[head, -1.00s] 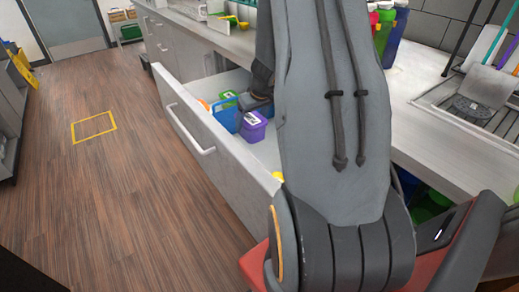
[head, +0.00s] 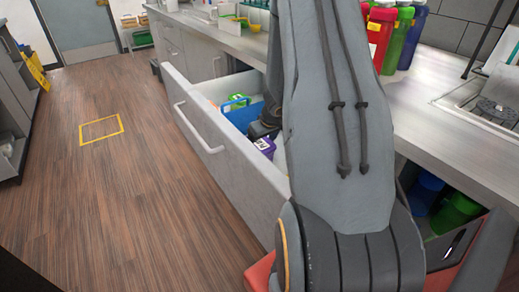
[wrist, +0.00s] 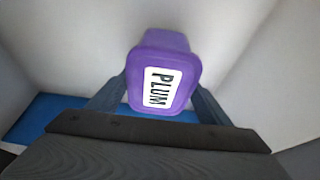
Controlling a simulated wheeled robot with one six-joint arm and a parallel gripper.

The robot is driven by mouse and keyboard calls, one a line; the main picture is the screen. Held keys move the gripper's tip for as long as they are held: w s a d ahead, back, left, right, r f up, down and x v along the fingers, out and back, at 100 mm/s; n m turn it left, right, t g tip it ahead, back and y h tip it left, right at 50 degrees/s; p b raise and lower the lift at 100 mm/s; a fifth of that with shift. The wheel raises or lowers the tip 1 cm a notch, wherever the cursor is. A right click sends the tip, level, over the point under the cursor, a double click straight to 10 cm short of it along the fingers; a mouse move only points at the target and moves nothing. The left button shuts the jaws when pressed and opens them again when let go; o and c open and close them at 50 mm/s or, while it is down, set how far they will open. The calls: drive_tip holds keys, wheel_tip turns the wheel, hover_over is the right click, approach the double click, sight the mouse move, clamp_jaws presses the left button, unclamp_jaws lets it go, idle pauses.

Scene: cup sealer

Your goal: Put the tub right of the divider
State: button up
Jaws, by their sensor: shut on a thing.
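The purple tub (head: 265,146) has a white label reading PLUM. It is inside the open drawer, partly hidden behind my arm in the head view. In the wrist view the tub (wrist: 165,75) sits between the fingers of my gripper (wrist: 162,97), which is shut on it. The blue divider (head: 240,117) stands in the drawer, beyond the tub in the head view. A blue surface (wrist: 45,112) shows at the lower left of the wrist view, apart from the tub. Whether the tub touches the drawer floor I cannot tell.
The open drawer's front (head: 215,160) and white inner walls surround the tub. A green item (head: 238,99) lies beyond the divider. The counter (head: 420,105) lies to the right, with red, green and blue bottles (head: 398,35) on it. White drawer floor shows around the tub.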

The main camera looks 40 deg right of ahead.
drive_tip(key=shift+f, duration=0.5)
drive_tip(key=shift+f+b, duration=0.15)
drive_tip(key=shift+b, duration=0.15)
drive_tip(key=o, duration=1.6)
drive_tip(key=shift+c, duration=0.2)
drive_tip(key=p+v, duration=0.2)
drive_tip(key=v, duration=1)
